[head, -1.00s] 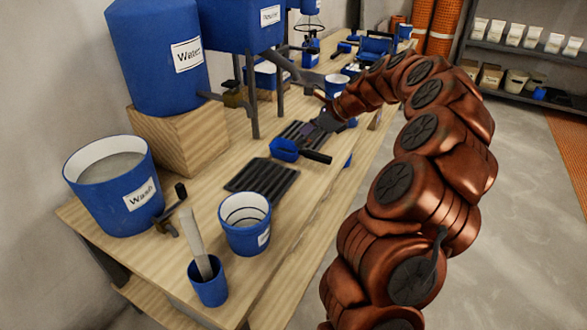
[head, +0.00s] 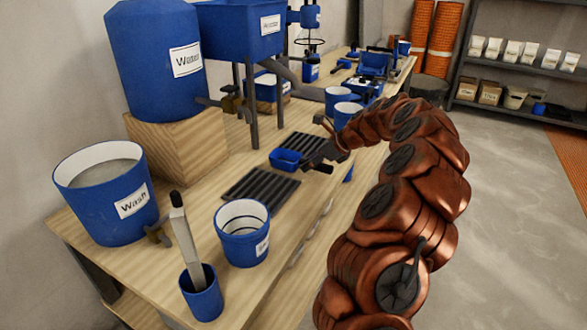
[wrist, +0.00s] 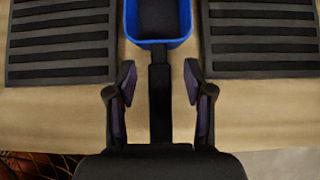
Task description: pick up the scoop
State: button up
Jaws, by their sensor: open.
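The scoop has a blue bowl and a black handle. In the head view its bowl (head: 286,159) lies on the wooden bench between two dark slatted mats, and my gripper (head: 318,157) is at its handle. In the wrist view the blue scoop (wrist: 160,42) is at the top centre, its handle pointing down toward my gripper (wrist: 160,88). The two fingers stand open, one on each side of the black handle, with a visible gap on both sides. The handle's near end is hidden by my gripper's body.
One slatted mat (head: 260,184) lies left of the scoop; the other shows in the wrist view (wrist: 262,40). A blue wash bucket (head: 110,205), a smaller blue bucket (head: 242,235) and a cup (head: 202,296) holding a tool stand nearer. The hopper's legs (head: 250,105) stand behind the scoop.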

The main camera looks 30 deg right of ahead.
jog(key=shift+w+a+f, duration=0.25)
jog(key=shift+w+f, duration=0.15)
jog(key=shift+f, duration=0.1)
grip_shut()
